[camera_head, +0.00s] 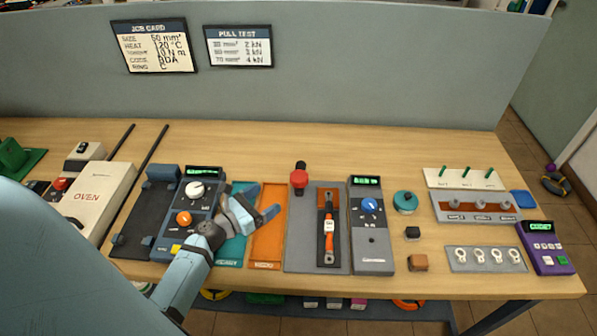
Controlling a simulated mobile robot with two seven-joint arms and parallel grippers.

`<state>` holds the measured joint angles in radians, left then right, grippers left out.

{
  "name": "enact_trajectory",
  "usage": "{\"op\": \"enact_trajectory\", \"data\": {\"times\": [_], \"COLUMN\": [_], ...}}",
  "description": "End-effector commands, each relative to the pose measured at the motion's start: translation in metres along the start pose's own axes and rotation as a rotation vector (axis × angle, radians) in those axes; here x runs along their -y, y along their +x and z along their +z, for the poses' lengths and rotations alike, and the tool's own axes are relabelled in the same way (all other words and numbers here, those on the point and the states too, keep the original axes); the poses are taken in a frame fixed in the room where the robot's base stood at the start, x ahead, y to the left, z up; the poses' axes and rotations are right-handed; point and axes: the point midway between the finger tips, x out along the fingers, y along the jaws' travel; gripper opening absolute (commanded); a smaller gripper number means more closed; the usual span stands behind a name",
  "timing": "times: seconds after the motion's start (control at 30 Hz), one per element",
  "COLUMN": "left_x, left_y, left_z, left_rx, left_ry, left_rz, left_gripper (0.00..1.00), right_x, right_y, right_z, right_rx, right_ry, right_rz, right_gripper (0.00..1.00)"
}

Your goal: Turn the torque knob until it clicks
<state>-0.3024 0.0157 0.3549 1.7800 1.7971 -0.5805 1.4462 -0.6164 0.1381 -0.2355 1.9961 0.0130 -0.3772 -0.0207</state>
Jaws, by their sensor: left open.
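Knobs show on two dark panels, and I cannot read which label says torque. The left panel (173,222) has a white knob (195,190), an orange knob (183,218) and a lit green display. The right panel (374,237) has a blue knob (370,205) and a lit green display. My left gripper (262,200) is open and empty, its fingers pointing right over the teal and orange trays. It is right of the left panel and apart from the blue knob. My left forearm covers the lower part of the left panel. My right gripper is out of view.
Small blocks, a lug plate (485,259) and a purple device (547,247) are at right.

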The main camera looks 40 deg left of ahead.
Motion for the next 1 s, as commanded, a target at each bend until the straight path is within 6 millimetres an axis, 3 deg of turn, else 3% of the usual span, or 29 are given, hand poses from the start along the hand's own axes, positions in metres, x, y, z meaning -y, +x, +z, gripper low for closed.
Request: {"op": "enact_trajectory", "data": {"times": [0.53,0.73,1.0], "left_x": [0.001,0.001,0.001], "left_y": [0.107,0.125,0.128], "left_z": [0.002,0.001,0.000], "left_rx": [0.001,-0.001,-0.001], "left_ry": [0.003,0.003,0.004], "left_rz": [-0.002,-0.002,-0.003], "left_gripper": [0.81,0.81,0.81], "right_x": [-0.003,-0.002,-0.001], "right_y": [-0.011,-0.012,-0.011], "right_z": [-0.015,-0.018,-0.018], "right_rx": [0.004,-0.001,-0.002], "right_ry": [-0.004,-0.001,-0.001], "right_rz": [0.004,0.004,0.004], "right_gripper": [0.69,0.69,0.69]}}
